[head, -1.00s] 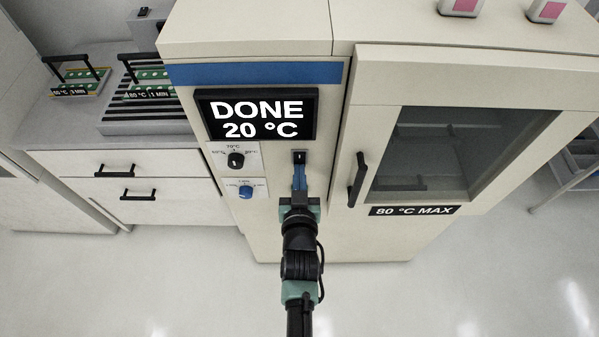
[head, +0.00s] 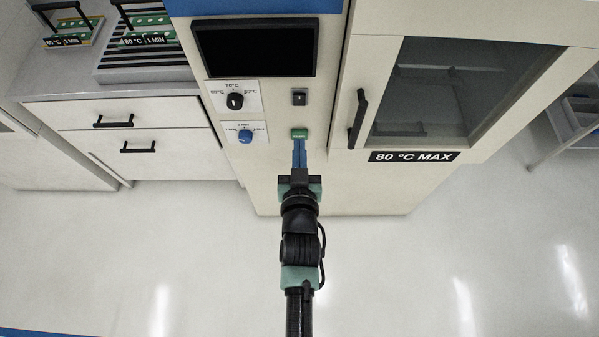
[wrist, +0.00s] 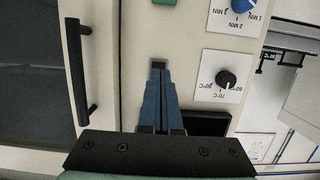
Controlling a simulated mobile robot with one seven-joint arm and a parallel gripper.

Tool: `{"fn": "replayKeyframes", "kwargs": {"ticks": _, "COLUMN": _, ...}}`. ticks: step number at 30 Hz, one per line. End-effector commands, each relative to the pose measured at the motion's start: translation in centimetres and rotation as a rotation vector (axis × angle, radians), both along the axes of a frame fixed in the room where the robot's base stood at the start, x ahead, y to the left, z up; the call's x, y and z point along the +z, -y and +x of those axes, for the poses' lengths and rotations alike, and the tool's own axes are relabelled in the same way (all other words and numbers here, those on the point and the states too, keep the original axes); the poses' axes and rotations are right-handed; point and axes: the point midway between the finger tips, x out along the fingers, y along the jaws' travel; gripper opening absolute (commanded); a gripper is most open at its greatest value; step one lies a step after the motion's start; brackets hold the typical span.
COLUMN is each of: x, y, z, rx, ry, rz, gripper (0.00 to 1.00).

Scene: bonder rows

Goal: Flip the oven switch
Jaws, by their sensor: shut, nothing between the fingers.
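The black oven switch (head: 299,97) sits on the cream front panel (head: 268,185), below the display (head: 255,47), which is dark and blank. A green button (head: 299,133) is below the switch. My gripper (head: 299,150) is shut and empty, its blue fingers pointing at the panel; in the head view the tips are just below the green button. In the wrist view the closed fingers (wrist: 159,85) largely cover the switch area, with the green button (wrist: 164,2) beyond them. I cannot tell whether the tips touch the panel.
A black knob (head: 235,101) and a blue knob (head: 245,136) are left of the switch. The oven door handle (head: 358,119) stands out on the right. Drawers (head: 130,130) and handled trays are at the left. The floor in front is clear.

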Motion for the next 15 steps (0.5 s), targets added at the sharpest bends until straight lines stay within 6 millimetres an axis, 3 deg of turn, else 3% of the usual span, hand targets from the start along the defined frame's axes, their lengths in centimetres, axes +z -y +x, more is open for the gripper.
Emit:
{"fn": "replayKeyframes", "kwargs": {"ticks": 6, "x": -0.2, "y": 0.0, "z": -3.4, "rx": 0.0, "ry": -0.001, "rz": 0.0, "gripper": 0.0}}
{"fn": "replayKeyframes", "kwargs": {"ticks": 15, "x": 0.0, "y": 0.0, "z": -4.9, "rx": 0.0, "ry": 0.001, "rz": -0.001, "gripper": 0.0}}
